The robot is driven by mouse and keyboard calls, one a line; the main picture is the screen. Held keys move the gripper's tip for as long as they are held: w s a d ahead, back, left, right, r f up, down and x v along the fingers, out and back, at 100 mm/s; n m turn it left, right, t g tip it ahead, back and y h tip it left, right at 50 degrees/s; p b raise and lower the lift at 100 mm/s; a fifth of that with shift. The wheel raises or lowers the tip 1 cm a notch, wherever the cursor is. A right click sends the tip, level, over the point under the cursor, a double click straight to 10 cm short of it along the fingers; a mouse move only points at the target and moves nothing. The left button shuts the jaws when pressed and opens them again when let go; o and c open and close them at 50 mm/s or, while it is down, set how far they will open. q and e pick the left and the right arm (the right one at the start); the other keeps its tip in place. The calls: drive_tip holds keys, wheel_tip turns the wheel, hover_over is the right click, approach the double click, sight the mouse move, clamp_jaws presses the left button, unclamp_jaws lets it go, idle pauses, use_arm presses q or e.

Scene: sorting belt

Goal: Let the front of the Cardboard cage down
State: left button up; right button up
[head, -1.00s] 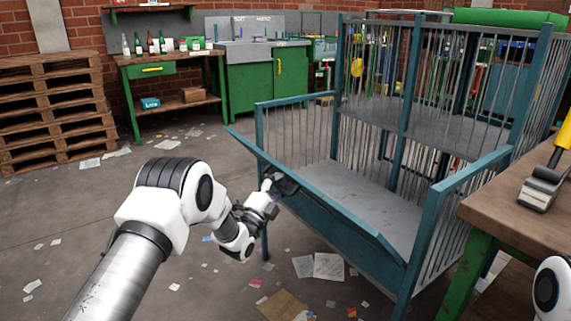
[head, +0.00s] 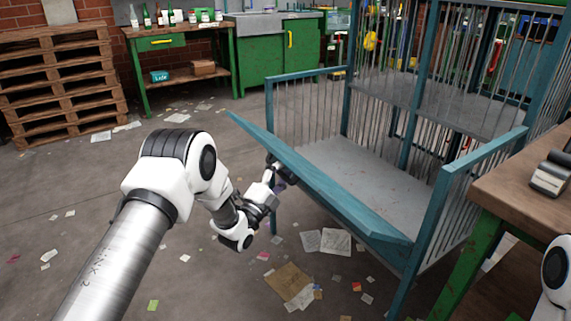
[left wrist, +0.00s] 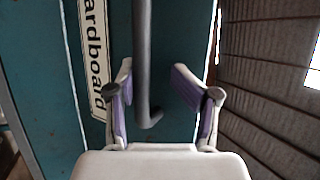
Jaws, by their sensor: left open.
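The Cardboard cage (head: 441,195) is a blue-green frame with grey bars and a grey floor. Its front panel (head: 330,195) leans outward at an angle, hinged low, with its upper edge away from the posts. In the left wrist view a white sign (left wrist: 95,60) on the panel (left wrist: 45,70) reads "ardboard", partly cut off. A grey bar handle (left wrist: 143,60) stands out from the panel. My left gripper (head: 276,172) is at the panel's outer side. In the left wrist view its fingers (left wrist: 150,82) are open on either side of the handle. My right gripper is out of view.
A wooden workbench (head: 500,190) with green legs stands close at the right. Stacked pallets (head: 65,85) and a green bench (head: 180,45) stand behind. Papers and flat cardboard (head: 288,283) litter the otherwise open floor before the cage.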

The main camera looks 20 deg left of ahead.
use_arm(q)
drive_tip(key=v, duration=0.4)
drive_tip(key=shift+s+a+r+p, duration=0.1)
drive_tip(key=shift+s+r+p, duration=0.1)
drive_tip(key=shift+r+p, duration=0.1)
drive_tip(key=shift+f, duration=0.1)
drive_tip(key=shift+c, duration=0.3)
